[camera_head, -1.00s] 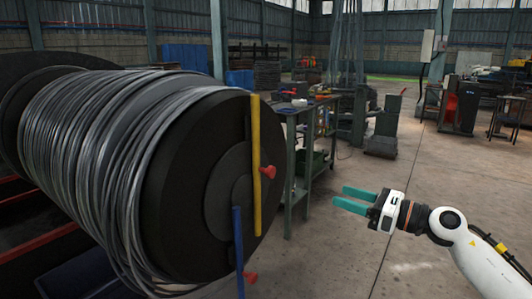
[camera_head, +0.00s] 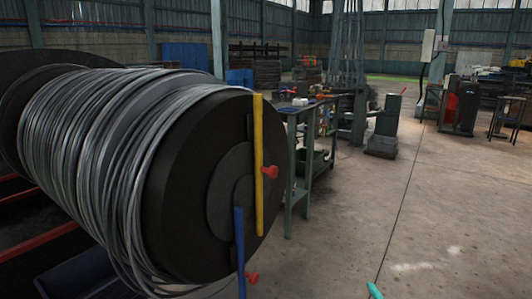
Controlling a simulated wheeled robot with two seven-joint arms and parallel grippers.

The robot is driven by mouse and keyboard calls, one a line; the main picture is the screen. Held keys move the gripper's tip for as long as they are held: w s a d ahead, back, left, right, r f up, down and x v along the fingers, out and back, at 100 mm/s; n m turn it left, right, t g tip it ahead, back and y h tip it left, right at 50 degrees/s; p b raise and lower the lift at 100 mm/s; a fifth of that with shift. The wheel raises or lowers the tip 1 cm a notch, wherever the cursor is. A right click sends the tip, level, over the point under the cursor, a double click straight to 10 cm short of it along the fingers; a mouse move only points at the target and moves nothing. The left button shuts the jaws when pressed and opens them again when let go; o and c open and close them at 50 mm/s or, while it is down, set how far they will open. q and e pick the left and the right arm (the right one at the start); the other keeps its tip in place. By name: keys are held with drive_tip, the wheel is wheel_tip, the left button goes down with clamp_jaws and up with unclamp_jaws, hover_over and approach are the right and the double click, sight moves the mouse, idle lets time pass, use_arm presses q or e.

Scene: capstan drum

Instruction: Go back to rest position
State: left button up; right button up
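The capstan drum (camera_head: 185,215) fills the left side of the head view, wound with grey cable (camera_head: 95,150). A yellow bar (camera_head: 258,160) stands upright on its end face, with a red knob (camera_head: 270,172) beside it. A blue bar (camera_head: 239,250) stands lower, with another red knob (camera_head: 251,277) beside it. Of my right gripper, only one teal fingertip (camera_head: 375,290) shows at the bottom edge, right of the drum and apart from it. The rest of that gripper and its arm are out of the picture. My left gripper is not in view.
A green workbench (camera_head: 290,170) with tools on top stands behind the drum's right side. A grey machine base (camera_head: 383,140) and a red and dark cabinet (camera_head: 462,108) stand farther back. The concrete floor (camera_head: 440,220) at right is clear.

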drive_tip(key=s+f+m+g, duration=0.5)
drive_tip(key=s+f+g, duration=0.15)
drive_tip(key=s, duration=0.65)
drive_tip(key=s+f+m+g, duration=0.55)
drive_tip(key=s+f, duration=0.25)
drive_tip(key=s, duration=0.5)
wheel_tip(320, 180, down, 21)
drive_tip(key=s+a+g+p, duration=0.1)
drive_tip(key=g+p, duration=0.1)
drive_tip(key=p, duration=0.2)
drive_tip(key=s+d+f+g+p, duration=0.1)
drive_tip(key=s+d+f+p, duration=0.2)
drive_tip(key=s+f, duration=1.1)
drive_tip(key=s+n, duration=0.1)
drive_tip(key=s, duration=0.2)
drive_tip(key=shift+s, duration=0.2)
